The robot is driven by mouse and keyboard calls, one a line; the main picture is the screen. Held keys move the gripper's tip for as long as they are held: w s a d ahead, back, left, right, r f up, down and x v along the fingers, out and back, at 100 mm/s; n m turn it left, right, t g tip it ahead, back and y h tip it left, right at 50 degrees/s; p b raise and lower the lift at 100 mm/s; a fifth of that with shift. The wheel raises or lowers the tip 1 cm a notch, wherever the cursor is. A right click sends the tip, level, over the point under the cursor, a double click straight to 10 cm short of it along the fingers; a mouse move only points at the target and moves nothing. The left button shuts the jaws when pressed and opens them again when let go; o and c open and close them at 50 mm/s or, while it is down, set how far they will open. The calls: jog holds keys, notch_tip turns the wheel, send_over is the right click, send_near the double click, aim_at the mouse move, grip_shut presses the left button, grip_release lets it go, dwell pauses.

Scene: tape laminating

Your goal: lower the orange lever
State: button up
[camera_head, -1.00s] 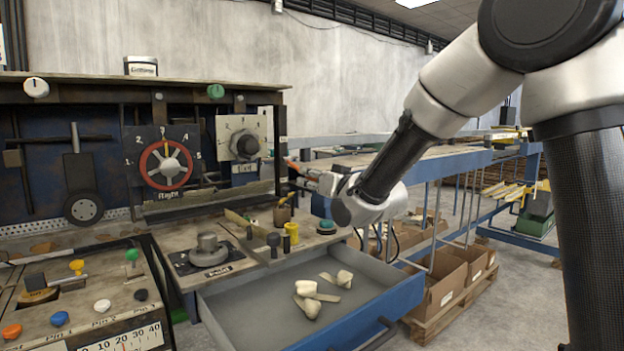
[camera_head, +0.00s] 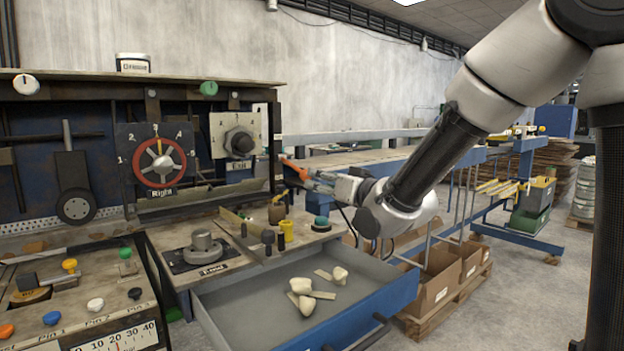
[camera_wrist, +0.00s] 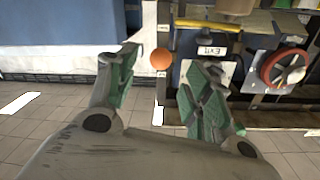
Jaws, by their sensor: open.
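The orange lever (camera_head: 296,170) sticks out from the right side of the machine's upper panel, beside the Exit knob. In the wrist view its round orange end (camera_wrist: 161,60) shows between the two fingertips, with a visible space to each finger. My gripper (camera_head: 318,180) is just right of the lever in the head view. It is open and empty in the wrist view (camera_wrist: 164,72), with green-padded fingers on either side of the ball. I cannot tell whether the ball is between the pads or beyond them.
An open blue drawer (camera_head: 375,296) with pale pieces in it juts out below. The Exit knob (camera_head: 240,143) and red handwheel (camera_head: 163,163) are left of the lever. Cardboard boxes (camera_head: 436,290) stand on a pallet at right.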

jog(key=shift+v, duration=2.2)
